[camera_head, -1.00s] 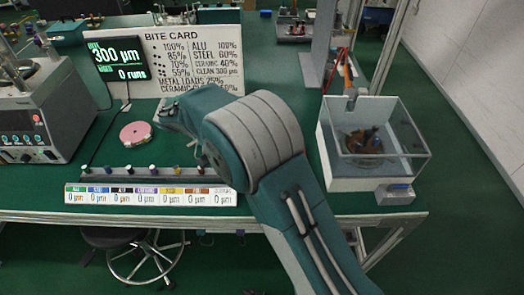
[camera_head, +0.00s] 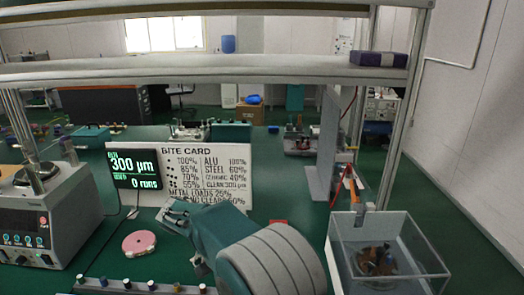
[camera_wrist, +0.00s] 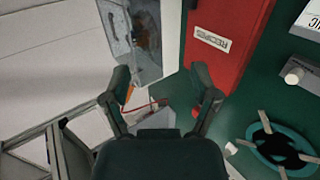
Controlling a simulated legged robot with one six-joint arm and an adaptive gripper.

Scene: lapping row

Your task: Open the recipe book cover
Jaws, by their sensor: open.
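The recipe book (camera_wrist: 228,45) has a red cover with a white label and shows in the wrist view, upper right of centre. Its cover lies flat and looks closed. My gripper (camera_wrist: 161,78) is open and empty, its two fingers wide apart. The right finger is in front of the book's lower left edge; whether it touches the book I cannot tell. In the head view my arm hides most of that area, and only a small red patch shows behind it, which may be the book.
In the head view, a clear tank (camera_head: 425,262) stands at the right and a grey machine (camera_head: 35,235) at the left. A bite card board (camera_head: 235,195) and a pink disc (camera_head: 138,242) are on the green bench. A shelf (camera_head: 200,68) crosses above. A teal ring (camera_wrist: 275,160) shows in the wrist view.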

